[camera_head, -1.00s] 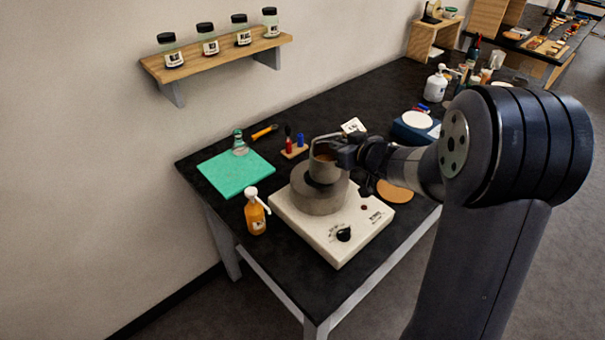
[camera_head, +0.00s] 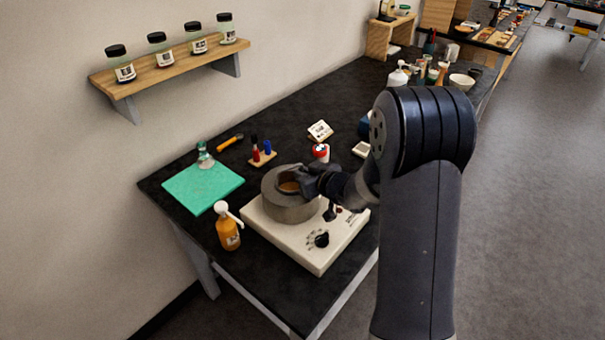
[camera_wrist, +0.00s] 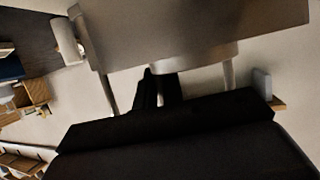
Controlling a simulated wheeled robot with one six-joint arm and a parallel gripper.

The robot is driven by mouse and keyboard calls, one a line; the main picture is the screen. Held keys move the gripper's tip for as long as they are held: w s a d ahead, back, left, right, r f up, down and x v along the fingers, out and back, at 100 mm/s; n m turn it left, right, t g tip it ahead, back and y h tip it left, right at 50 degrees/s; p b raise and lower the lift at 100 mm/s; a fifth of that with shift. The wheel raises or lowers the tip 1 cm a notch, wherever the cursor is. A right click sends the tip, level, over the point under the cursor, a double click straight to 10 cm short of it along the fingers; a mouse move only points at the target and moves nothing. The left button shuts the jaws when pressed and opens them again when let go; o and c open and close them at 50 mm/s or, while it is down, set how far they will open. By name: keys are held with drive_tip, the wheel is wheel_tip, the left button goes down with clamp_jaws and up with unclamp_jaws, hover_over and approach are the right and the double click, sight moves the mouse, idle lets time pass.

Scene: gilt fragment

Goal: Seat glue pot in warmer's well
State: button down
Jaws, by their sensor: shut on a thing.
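The warmer has a cream base (camera_head: 282,244) with a black knob and a round grey well (camera_head: 285,211) on top. The glue pot (camera_head: 289,187) sits low inside the well's ring; only its top with brown contents shows. I cannot tell if it rests on the bottom. My gripper (camera_head: 308,181) is at the pot's right side, shut on it; the fingertips and grip point are partly hidden. In the wrist view, dark fingers (camera_wrist: 158,90) reach toward a large grey body close to the camera, too cropped to identify surely.
An orange pump bottle (camera_head: 228,231) stands left of the warmer, near a green mat (camera_head: 203,188). Red and blue bottles (camera_head: 260,152) and a red-and-white jar (camera_head: 320,152) stand behind it. A wall shelf (camera_head: 165,75) holds several jars.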

drive_tip(key=shift+r, duration=0.1)
drive_tip(key=c, duration=1.5)
unclamp_jaws()
drive_tip(key=shift+f, duration=0.2)
drive_tip(key=shift+c, duration=0.2)
drive_tip(key=shift+r, duration=0.1)
drive_tip(key=shift+r, duration=0.15)
drive_tip(key=v, duration=1.2)
